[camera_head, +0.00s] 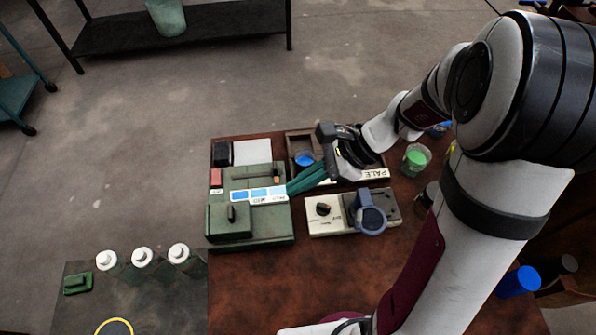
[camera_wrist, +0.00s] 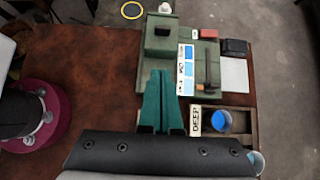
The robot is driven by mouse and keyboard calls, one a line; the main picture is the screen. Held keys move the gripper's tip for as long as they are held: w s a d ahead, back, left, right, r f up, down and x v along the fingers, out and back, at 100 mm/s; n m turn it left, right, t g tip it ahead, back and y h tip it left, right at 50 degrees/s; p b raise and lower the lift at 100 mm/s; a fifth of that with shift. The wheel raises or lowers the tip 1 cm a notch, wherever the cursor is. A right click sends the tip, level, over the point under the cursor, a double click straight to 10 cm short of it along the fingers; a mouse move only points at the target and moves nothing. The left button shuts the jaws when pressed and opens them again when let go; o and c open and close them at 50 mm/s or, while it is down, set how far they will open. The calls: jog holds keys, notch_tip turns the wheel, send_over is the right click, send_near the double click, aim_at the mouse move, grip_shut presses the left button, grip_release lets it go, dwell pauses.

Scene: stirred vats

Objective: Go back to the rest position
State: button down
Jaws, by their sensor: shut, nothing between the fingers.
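My gripper (camera_head: 291,188) is shut, with its long teal fingers together and nothing between them. In the head view it hangs over the right side of the green device (camera_head: 228,220), close to its blue shade strip (camera_head: 258,194). In the wrist view the fingers (camera_wrist: 160,76) point towards the device (camera_wrist: 150,71) and its shade strip (camera_wrist: 186,70). I cannot tell whether the tips touch the device. My arm comes in from the right and hides part of the table.
A wooden tray (camera_head: 292,143) with a PALE label (camera_head: 369,173) holds a blue-filled cup (camera_head: 305,159); its DEEP label (camera_wrist: 195,119) shows in the wrist view. A white device (camera_head: 325,226) carries a blue-grey vessel (camera_head: 370,219). A green-filled cup (camera_head: 416,158) stands right. White-capped bottles (camera_head: 143,256) stand lower left.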

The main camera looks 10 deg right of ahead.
jog(key=s+d+r+n+h, duration=0.1)
jog(key=s+r+n+h, duration=0.1)
jog(key=s+n, duration=0.4)
jog(key=s+d+r+n+h, duration=0.1)
jog(key=s+r+n+h, duration=0.2)
jog(key=s, duration=0.7)
jog(key=n+h, duration=0.2)
jog(key=n, duration=0.1)
jog(key=shift+s+r, duration=0.25)
